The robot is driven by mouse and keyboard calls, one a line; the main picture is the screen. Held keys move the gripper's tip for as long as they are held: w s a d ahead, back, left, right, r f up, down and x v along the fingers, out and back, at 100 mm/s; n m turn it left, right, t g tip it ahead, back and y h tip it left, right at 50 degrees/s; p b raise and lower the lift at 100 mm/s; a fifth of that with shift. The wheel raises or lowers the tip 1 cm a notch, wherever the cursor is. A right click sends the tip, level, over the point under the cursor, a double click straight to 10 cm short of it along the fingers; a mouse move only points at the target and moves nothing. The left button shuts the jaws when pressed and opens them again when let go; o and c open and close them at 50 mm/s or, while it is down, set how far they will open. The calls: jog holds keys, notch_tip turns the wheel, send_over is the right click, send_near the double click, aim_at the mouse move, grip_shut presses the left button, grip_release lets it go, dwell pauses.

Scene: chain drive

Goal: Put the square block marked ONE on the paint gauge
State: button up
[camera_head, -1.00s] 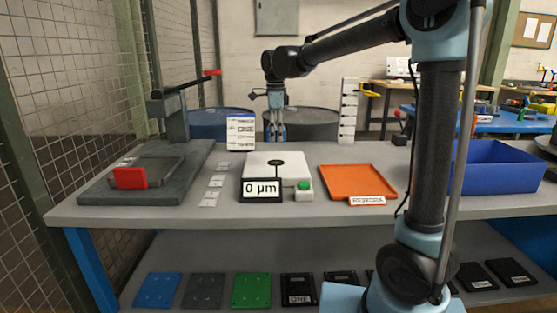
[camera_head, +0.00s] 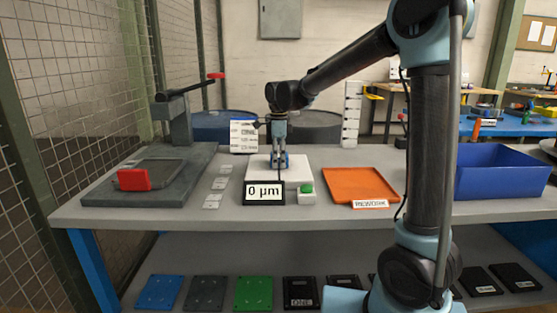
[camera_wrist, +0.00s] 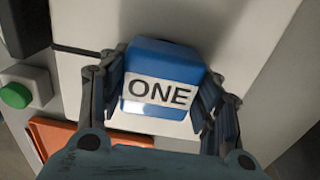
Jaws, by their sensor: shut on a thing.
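The square block marked ONE (camera_wrist: 163,70) is blue with a white label and shows between the fingers in the wrist view. My gripper (camera_head: 279,163) is shut on it. The paint gauge (camera_head: 255,172) is a white box with a display (camera_head: 264,193) reading 0 µm and a green button (camera_head: 307,188). In the head view my gripper and the block are over the gauge's white top. Its white surface (camera_wrist: 90,25) also lies behind the block in the wrist view. I cannot tell whether the block touches it.
An orange REWORK tray (camera_head: 361,184) and a blue bin (camera_head: 502,172) stand to the right. A press with a red handle (camera_head: 134,179) is at the left. Small labelled tiles (camera_head: 219,184) lie between press and gauge. A white labelled stand (camera_head: 244,136) is behind the gauge.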

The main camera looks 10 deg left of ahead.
aim_at(279, 154)
jog(key=o, duration=1.4)
jog(key=shift+c, duration=0.2)
notch_tip(279, 154, up, 12)
